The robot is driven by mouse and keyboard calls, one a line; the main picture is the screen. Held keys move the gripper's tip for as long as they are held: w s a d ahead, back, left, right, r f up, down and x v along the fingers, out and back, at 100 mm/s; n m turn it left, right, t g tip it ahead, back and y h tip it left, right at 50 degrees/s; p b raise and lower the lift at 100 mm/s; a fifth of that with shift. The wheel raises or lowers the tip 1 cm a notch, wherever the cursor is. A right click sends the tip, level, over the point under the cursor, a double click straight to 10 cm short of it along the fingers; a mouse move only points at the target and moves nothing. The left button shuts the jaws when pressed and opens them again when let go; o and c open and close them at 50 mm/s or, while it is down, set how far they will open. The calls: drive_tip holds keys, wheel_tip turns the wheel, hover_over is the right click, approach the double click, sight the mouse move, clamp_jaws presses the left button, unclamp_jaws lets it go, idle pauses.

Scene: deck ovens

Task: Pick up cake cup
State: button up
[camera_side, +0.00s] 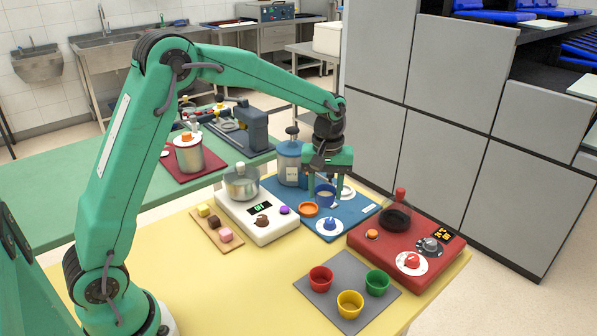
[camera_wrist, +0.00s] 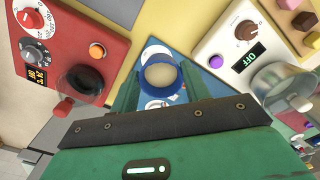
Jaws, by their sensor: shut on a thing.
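The cake cup is a small blue cup (camera_side: 325,197) with pale filling, upright over the blue mat (camera_side: 357,213) in the side view. In the wrist view the blue cup (camera_wrist: 161,92) sits between my two green fingers, its pale round top facing the camera. My gripper (camera_side: 326,187) points down and is shut on the cup, one finger on each side. I cannot tell whether the cup's base touches the mat. Red (camera_side: 321,276), yellow (camera_side: 350,302) and green (camera_side: 377,280) cups stand on a grey mat (camera_side: 322,300) at the front.
A red machine (camera_side: 385,255) with a black pan stands to the right. A white appliance (camera_side: 262,225) with a metal pot stands left. A blue-grey canister (camera_side: 289,163) is close behind my gripper.

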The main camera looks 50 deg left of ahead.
drive_tip(key=shift+s+d+r, duration=0.2)
drive_tip(key=shift+d+r, duration=0.1)
drive_tip(key=shift+d, duration=0.15)
drive_tip(key=shift+d, duration=0.1)
drive_tip(key=shift+s+d, duration=0.1)
drive_tip(key=shift+d, duration=0.15)
drive_tip(key=s+d, duration=0.5)
drive_tip(key=d, duration=0.4)
drive_tip(key=s+d+n, duration=0.1)
drive_tip(key=s+d, duration=0.4)
drive_tip(key=d, duration=0.4)
drive_tip(key=shift+s+f, duration=0.15)
drive_tip(key=shift+f, duration=0.25)
drive_tip(key=shift+a, duration=0.1)
drive_tip(key=w+a+f, duration=0.4)
drive_tip(key=w+a, duration=0.1)
drive_tip(key=w+a+f, duration=0.3)
drive_tip(key=shift+w+a, duration=0.1)
drive_tip(key=shift+w, duration=0.1)
drive_tip(key=shift+f, duration=2)
